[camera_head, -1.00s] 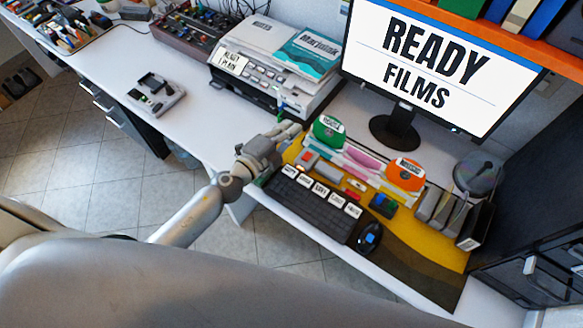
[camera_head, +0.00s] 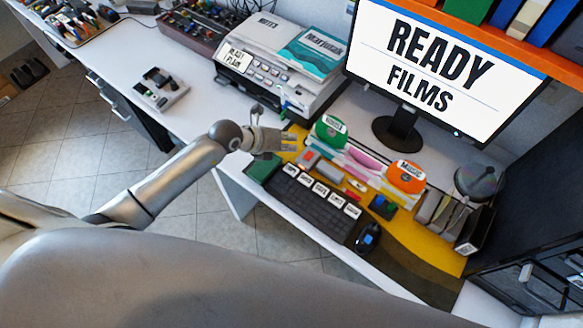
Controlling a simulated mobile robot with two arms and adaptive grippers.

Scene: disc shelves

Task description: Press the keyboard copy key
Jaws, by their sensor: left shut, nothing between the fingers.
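The black keyboard (camera_head: 309,206) lies on the yellow and brown desk mat. Several white labelled keys (camera_head: 321,190) stand in a row along its far edge; their lettering is too small to read surely, so I cannot tell which one is copy. My left gripper (camera_head: 291,142) is shut and empty. It appears beyond the keyboard's left end, near the mat's back left corner and apart from the labelled keys. Its height above the desk is hard to judge. My right gripper is not in view.
A mouse (camera_head: 367,238) sits right of the keyboard. Green (camera_head: 330,133) and orange (camera_head: 405,177) labelled holders stand behind it. The printer (camera_head: 275,65) is beyond my gripper. The monitor (camera_head: 430,60) reads "READY FILMS".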

